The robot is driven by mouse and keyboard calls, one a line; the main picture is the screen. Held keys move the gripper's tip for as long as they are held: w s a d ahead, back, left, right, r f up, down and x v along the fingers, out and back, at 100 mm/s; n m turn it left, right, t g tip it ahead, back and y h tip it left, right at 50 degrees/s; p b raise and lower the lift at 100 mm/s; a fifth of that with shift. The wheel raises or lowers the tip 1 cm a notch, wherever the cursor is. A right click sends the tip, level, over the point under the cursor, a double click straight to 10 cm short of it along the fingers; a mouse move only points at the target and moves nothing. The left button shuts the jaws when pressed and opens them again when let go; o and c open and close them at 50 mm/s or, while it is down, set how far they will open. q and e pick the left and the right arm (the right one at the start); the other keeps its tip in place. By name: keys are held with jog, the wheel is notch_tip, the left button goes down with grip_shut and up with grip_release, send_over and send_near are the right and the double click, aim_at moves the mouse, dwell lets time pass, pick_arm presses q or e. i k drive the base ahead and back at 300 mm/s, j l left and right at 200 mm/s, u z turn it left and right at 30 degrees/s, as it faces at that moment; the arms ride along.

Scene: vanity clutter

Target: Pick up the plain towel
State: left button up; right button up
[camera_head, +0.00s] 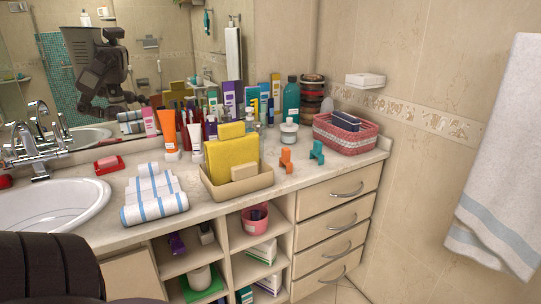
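A plain yellow folded towel or cloth (231,161) stands upright in a beige tray (238,191) on the counter, with a small cream block in front of it. A folded white towel with blue stripes (154,194) lies flat on the counter to the left of the tray. A white towel with a pale blue-grey band (498,150) hangs against the right wall. I cannot tell for sure which one is meant by plain. Neither of my grippers shows directly in the head view.
A white sink (45,205) and chrome faucet (28,150) are at left. Many tubes and bottles line the back by the mirror. A pink basket (345,136) is at the right. Small orange (286,160) and teal (317,152) items stand right of the tray. Drawers and open shelves are below.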

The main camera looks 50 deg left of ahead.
aim_at(233, 147)
jog(key=u, duration=1.35)
